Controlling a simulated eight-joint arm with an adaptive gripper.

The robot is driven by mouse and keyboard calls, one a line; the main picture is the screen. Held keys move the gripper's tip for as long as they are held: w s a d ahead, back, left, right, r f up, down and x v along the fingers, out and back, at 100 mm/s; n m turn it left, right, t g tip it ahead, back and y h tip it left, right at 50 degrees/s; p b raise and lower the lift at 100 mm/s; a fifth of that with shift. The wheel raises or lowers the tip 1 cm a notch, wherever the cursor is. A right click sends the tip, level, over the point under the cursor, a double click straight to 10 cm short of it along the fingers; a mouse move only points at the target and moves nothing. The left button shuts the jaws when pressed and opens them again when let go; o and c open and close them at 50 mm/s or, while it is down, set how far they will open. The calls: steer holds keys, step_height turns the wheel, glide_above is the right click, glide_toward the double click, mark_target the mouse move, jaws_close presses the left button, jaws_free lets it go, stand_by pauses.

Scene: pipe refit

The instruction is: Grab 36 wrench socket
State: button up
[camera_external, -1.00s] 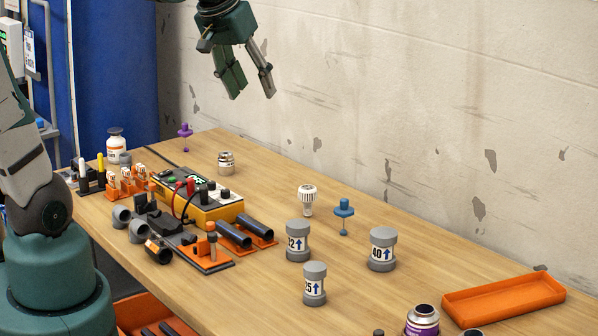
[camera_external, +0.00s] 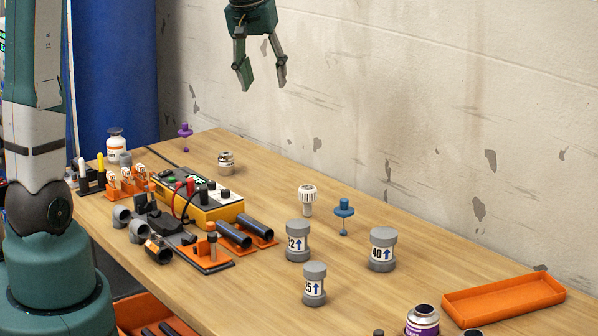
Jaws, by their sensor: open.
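No number 36 can be read in the view. A small silver, socket-like cylinder (camera_external: 226,162) with a dark band stands upright on the table behind the yellow meter; its marking is too small to read, so I cannot tell if it is the 36 wrench socket. My gripper (camera_external: 262,86) is open and empty, fingers pointing down, high above the back of the table. It is well apart from everything on the table.
The yellow meter (camera_external: 217,213) and pipe parts crowd the left. An orange tray (camera_external: 500,300) lies right.

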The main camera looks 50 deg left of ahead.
steer(key=w+a+f+n, duration=0.2)
steer(key=w+a+f, duration=0.25)
steer(key=a, duration=0.35)
steer(key=n+g+h, duration=0.1)
steer(key=n+g, duration=0.2)
steer(key=n, duration=0.1)
glide_above(226, 153)
steer(key=f, duration=2.1)
steer(key=shift+w+d+f, duration=0.1)
steer(key=shift+d, duration=0.3)
steer(key=shift+a+f, duration=0.35)
steer(key=shift+f, duration=0.05)
steer(key=shift+f, duration=0.15)
steer(key=shift+f, duration=1.15)
steer(key=shift+f, duration=0.15)
steer(key=shift+f+b, duration=0.3)
steer(key=shift+f, duration=2.15)
